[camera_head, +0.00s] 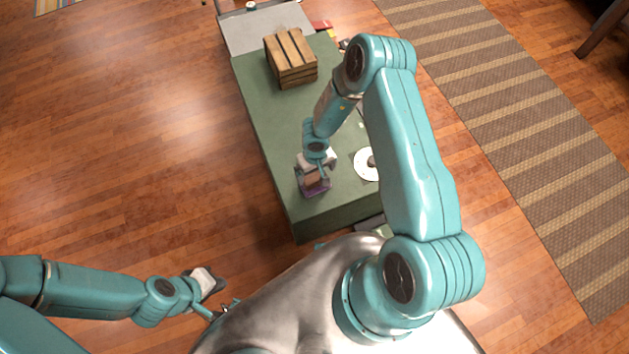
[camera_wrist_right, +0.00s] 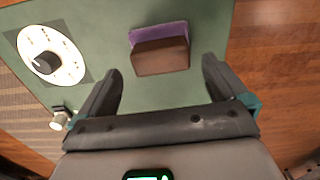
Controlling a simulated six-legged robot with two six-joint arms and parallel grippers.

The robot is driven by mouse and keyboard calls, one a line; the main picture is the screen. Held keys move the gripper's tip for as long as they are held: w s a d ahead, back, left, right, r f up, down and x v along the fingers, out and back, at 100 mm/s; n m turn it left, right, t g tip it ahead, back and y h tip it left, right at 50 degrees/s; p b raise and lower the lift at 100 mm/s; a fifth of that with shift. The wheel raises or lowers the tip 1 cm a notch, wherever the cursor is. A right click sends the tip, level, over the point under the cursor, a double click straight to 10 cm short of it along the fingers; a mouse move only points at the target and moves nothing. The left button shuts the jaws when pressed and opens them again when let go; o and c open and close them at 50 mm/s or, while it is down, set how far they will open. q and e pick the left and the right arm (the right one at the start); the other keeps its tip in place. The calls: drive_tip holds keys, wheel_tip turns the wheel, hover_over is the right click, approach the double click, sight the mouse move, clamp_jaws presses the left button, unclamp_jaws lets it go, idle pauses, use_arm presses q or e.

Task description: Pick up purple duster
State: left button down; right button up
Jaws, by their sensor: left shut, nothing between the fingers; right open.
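The purple duster (camera_wrist_right: 160,52) has a brown block-shaped top and a purple layer along one long side. It lies on the green table near its edge. In the head view the duster (camera_head: 316,187) is partly covered by my right gripper (camera_head: 314,178), which is above it. In the right wrist view my right gripper (camera_wrist_right: 160,85) is open, its two fingers apart. The duster is just beyond the fingertips, between their lines, and nothing is held. My left gripper (camera_head: 215,283) is shut and empty, low at the left over the floor, away from the table.
A white disc with a dark centre (camera_wrist_right: 47,60) lies beside the duster. A small pale object (camera_wrist_right: 59,120) is near the left finger. A wooden crate (camera_head: 291,58) stands at the table's far end. The green table (camera_head: 262,115) is bare between crate and duster.

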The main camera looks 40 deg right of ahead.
sight(315, 176)
drive_tip(key=f, duration=0.4)
drive_tip(key=f+b, duration=0.1)
drive_tip(key=f, duration=0.1)
drive_tip(key=shift+w, duration=0.3)
drive_tip(key=c, duration=0.8)
